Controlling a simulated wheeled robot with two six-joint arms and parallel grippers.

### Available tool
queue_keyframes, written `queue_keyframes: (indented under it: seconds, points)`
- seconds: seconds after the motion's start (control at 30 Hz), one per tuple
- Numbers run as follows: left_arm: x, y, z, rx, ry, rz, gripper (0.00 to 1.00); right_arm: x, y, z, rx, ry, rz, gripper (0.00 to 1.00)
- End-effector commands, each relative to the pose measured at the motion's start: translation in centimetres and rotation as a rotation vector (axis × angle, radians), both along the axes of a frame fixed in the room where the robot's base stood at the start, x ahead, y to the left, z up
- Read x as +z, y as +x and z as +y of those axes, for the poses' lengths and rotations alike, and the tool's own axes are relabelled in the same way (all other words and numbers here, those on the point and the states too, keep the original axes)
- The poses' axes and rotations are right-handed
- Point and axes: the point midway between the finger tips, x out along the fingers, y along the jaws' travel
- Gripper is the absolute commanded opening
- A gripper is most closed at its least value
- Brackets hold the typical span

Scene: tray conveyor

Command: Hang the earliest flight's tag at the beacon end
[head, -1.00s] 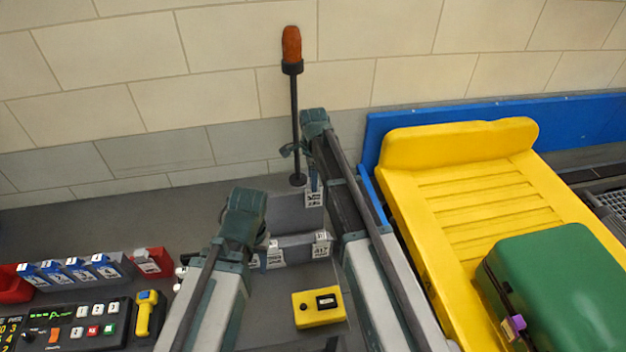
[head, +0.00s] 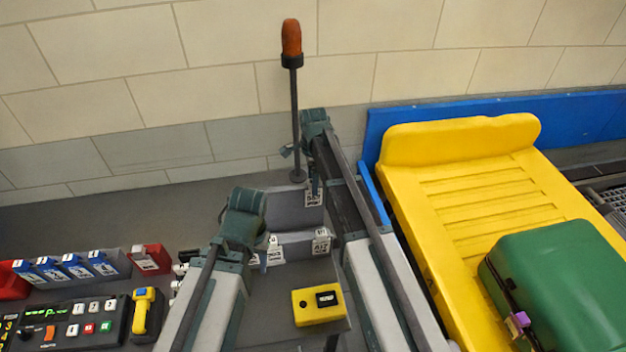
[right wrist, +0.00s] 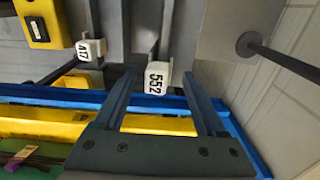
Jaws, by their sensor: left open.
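A grey stepped rack (head: 290,215) stands below the beacon (head: 291,40), an orange lamp on a dark pole at the rack's back end. A white tag (head: 314,197) is on the upper step; the right wrist view shows it as 552 (right wrist: 157,78). Tag 417 (head: 321,242) is on the lower step's right, also in the right wrist view (right wrist: 92,48). Another white tag (head: 274,256) is on the lower step's left, its number unclear. My right gripper (right wrist: 158,74) is open, its fingers apart on either side of tag 552. My left gripper (head: 264,244) is open beside the left tag; its fingertips are partly hidden.
A yellow box with a dark display (head: 318,304) lies in front of the rack. Blue tags (head: 75,266), a red holder (head: 150,259), a control panel (head: 75,323) and a yellow handheld device (head: 147,312) are at left. A yellow tray (head: 400,200) with a green suitcase (head: 560,280) fills the right.

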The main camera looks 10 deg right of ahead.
Motion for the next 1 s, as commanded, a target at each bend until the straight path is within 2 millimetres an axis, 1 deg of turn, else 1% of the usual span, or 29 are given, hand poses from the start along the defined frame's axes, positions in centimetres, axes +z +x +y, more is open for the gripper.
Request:
queue_keyframes:
  seconds: [0.27, 0.47, 0.67, 1.0]
  points:
    - [0.3, 0.0, 0.0, 0.0, 0.0, 0.0, 0.5, 0.3, 0.0, 0.0, 0.0, 0.0, 0.0, 0.73]
    - [1.6, 0.0, 0.0, 0.003, -0.001, 0.0, 0.5, 1.6, 0.0, 0.0, 0.0, 0.0, 0.0, 0.73]
    - [4.2, 0.0, 0.0, 0.007, -0.001, 0.0, 0.5, 4.2, 0.0, 0.0, 0.0, 0.0, 0.0, 0.73]
    - [9.3, -0.1, 0.0, 0.006, -0.001, 0.002, 0.5, 9.3, -0.1, 0.0, 0.0, 0.0, 0.0, 0.73]
